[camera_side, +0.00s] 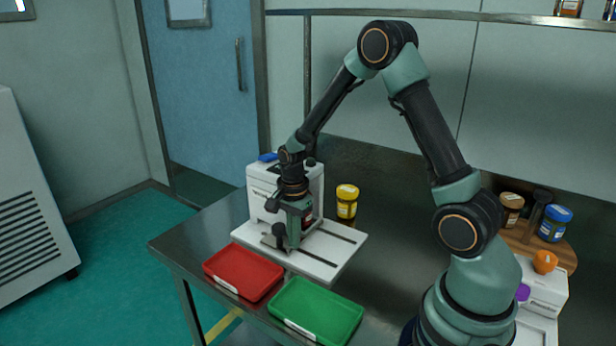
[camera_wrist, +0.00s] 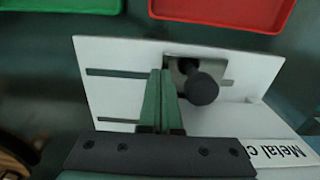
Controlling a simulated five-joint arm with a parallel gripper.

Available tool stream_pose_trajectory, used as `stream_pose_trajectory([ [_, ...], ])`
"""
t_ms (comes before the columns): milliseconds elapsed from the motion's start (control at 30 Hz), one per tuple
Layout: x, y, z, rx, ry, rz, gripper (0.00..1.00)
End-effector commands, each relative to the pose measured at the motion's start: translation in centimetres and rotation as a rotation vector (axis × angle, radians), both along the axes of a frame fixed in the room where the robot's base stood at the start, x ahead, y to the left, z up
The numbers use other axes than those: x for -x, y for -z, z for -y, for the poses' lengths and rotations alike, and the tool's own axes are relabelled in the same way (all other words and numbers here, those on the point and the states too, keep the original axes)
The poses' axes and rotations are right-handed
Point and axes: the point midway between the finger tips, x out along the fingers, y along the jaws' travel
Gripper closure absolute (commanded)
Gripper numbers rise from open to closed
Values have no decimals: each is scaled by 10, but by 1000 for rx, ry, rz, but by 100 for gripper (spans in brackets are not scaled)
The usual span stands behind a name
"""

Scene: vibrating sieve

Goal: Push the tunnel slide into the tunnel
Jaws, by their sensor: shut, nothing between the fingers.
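The tunnel slide is a small metal piece with a round black knob (camera_side: 279,231), on the slotted white base plate (camera_side: 335,262). In the wrist view its knob (camera_wrist: 201,89) is just right of my fingers, and its metal part (camera_wrist: 178,70) is partly behind them. The white housing (camera_side: 257,180), labelled "Metal c…" in the wrist view (camera_wrist: 285,152), stands at the back of the plate; the tunnel opening is mostly hidden by my arm. My gripper (camera_side: 294,243) is shut and empty, pointing down close beside the knob. I cannot tell if it touches the slide.
A red tray (camera_side: 243,272) and a green tray (camera_side: 315,311) lie in front of the base plate. A yellow-lidded jar (camera_side: 347,202) stands right of the housing. Several jars stand on a round wooden board (camera_side: 565,253) at the right, near a small white device (camera_side: 543,290).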

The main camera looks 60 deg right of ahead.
Motion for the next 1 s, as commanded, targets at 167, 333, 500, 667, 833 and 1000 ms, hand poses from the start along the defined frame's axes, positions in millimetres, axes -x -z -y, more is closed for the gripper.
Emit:
stream_pose_trajectory([
  [167, 6, 0, 0, -1, 2, -3, 100],
  [333, 6, -12, 0, 0, 2, -2, 100],
  [500, 6, -27, 0, -1, 3, -3, 100],
  [667, 6, -41, 0, -1, 3, -2, 100],
  [833, 7, -57, 0, -1, 3, -3, 100],
  [1000, 7, -72, 0, -1, 3, -3, 100],
])
